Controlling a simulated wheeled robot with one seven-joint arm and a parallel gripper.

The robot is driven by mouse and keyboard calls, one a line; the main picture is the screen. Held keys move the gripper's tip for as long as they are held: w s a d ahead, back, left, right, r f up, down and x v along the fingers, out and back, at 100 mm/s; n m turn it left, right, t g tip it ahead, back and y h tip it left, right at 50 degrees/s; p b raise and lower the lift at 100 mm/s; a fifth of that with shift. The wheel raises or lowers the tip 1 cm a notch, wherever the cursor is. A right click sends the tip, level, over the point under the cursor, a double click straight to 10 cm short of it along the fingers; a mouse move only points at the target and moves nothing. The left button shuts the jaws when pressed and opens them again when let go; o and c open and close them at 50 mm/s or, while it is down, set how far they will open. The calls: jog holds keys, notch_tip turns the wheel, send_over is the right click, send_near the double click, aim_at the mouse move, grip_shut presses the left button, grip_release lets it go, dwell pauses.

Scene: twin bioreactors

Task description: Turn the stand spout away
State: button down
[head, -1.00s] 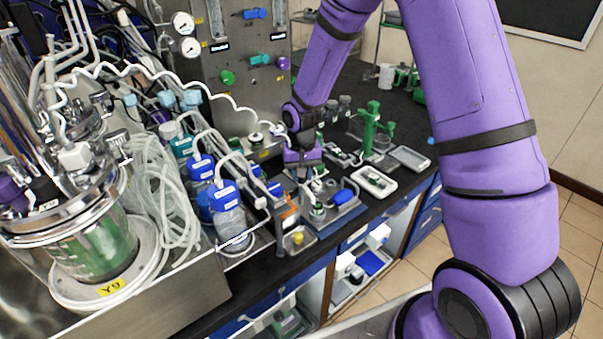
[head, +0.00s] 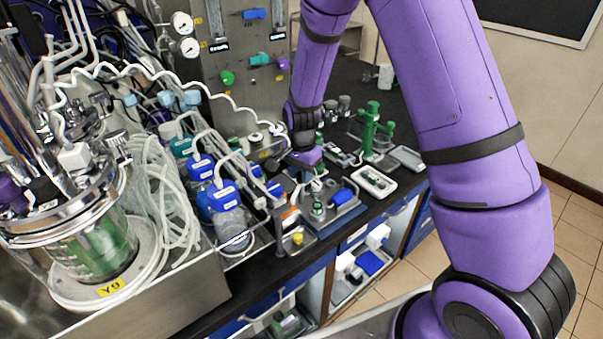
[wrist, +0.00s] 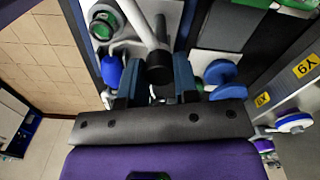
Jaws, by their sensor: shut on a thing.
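The stand (head: 335,219) has a grey-blue base and stands near the bench's front edge in the head view. Its white spout (head: 318,184) shows just below my gripper (head: 303,176). In the wrist view the spout is a white tube (wrist: 138,20) that runs to a dark round end piece (wrist: 160,68). This piece sits between the two blue fingers of my gripper (wrist: 156,86), which are shut on the spout. A small green-capped bottle (wrist: 103,26) is beside the tube. My gripper and arm partly hide the contact in the head view.
Blue-capped bottles (head: 224,198) and coiled tubing stand close on the left. A grey block with a yellow knob (head: 298,238) is at the front edge. A green stand (head: 370,132) and a white tray (head: 374,181) are to the right.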

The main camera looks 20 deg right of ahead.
jog(key=shift+m, duration=0.3)
jog(key=c, duration=0.9)
grip_release()
jog(key=shift+o, duration=0.2)
notch_tip(320, 180, up, 11)
